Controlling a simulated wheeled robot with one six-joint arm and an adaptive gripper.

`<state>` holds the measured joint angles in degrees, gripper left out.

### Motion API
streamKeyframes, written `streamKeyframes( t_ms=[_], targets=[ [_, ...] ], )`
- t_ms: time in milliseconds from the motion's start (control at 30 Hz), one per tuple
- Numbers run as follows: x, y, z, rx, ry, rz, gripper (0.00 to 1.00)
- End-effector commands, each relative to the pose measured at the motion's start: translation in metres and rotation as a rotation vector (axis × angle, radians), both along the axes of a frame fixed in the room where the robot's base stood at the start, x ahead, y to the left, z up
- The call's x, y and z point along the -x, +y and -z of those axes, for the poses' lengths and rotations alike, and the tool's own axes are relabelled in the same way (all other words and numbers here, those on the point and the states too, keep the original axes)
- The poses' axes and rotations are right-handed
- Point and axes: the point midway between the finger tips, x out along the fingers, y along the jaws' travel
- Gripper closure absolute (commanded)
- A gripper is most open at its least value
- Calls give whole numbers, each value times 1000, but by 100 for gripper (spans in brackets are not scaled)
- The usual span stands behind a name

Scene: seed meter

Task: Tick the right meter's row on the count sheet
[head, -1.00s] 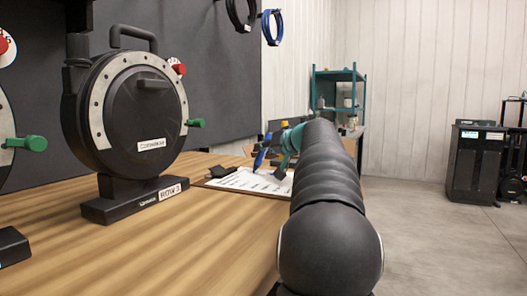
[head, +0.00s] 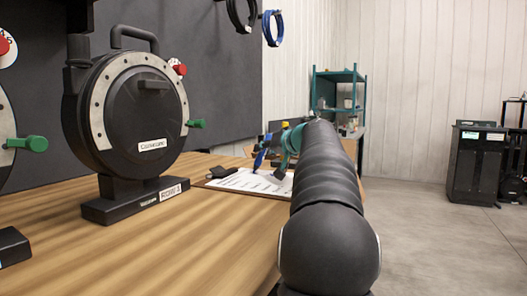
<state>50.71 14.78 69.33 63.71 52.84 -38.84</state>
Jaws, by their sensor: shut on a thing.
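The count sheet (head: 243,181) is white paper with printed rows on a clipboard (head: 220,187), lying flat on the wooden bench. My gripper (head: 272,153) is over the sheet's far right part, partly hidden behind my own arm. It is shut on a blue pen (head: 261,157), held tilted with its lower end at or just above the paper; I cannot tell if it touches. The right meter (head: 135,115) is a round black housing with a grey ring, a red knob and a green handle, on a black base with a row label (head: 170,192).
Another meter is cut off at the left edge, with its green handle (head: 30,143) showing. The wooden bench (head: 215,235) is clear in front of the clipboard. A teal shelf (head: 338,90) and a black cabinet (head: 474,160) stand farther back. Cable coils (head: 272,28) hang above.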

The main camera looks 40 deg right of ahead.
Motion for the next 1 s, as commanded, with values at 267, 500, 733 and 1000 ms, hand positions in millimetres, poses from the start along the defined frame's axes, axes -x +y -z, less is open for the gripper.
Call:
streamKeyframes(
  t_ms=[267,500,733,1000],
  targets=[
    [-4,-3,0,0,1,0,100],
    [-4,-3,0,0,1,0,100],
    [-4,-3,-11,0,0,0,100],
    [-4,-3,-31,0,-1,0,100]
  ],
)
